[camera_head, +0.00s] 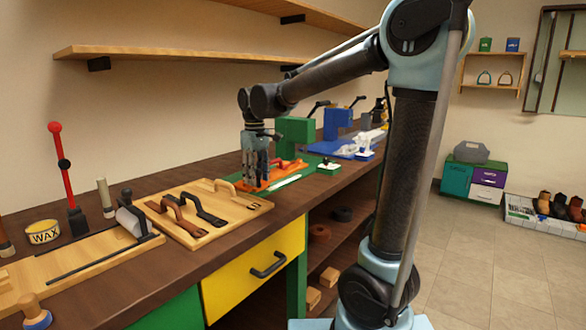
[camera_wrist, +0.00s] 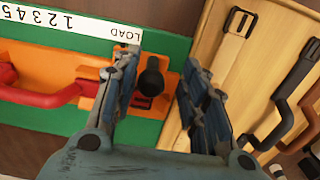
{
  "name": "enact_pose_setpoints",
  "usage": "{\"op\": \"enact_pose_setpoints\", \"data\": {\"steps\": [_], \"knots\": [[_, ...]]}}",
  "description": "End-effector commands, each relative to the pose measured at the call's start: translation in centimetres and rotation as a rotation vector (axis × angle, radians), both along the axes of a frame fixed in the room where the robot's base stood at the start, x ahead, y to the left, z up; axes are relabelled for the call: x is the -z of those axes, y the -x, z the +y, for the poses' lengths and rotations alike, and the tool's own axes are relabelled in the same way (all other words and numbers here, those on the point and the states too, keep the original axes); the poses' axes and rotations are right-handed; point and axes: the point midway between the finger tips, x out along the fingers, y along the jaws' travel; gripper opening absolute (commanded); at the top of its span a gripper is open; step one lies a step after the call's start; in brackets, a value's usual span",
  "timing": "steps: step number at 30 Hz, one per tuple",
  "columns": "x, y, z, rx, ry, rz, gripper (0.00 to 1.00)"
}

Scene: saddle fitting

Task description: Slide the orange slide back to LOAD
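The orange slide (camera_head: 250,186) lies on a green base (camera_head: 318,167) on the bench. In the wrist view the orange slide (camera_wrist: 60,58) carries a red handle (camera_wrist: 45,97) and an upright black knob (camera_wrist: 152,83). A white scale strip (camera_wrist: 70,22) with numbers and the word LOAD runs along the green base, with LOAD at the end near the knob. My gripper (camera_wrist: 158,75) is open and points down, one finger on each side of the knob. The knob appears closer to the left finger; contact cannot be told. In the head view my gripper (camera_head: 256,182) hides part of the slide.
A wooden board (camera_head: 228,222) with dark straps and a light handle lies close beside the green base. Green (camera_head: 296,131) and blue (camera_head: 338,121) presses stand behind and farther along the bench. A red lever (camera_head: 62,165) and wax tin (camera_head: 43,232) are at left.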

Motion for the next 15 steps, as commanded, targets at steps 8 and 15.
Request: {"op": "enact_pose_setpoints", "data": {"steps": [8,15], "knots": [[-0.4,-0.1,-0.1,0.001,0.001,0.000,0.40],[-1.9,-0.1,-0.1,0.002,0.002,-0.001,0.40]]}}
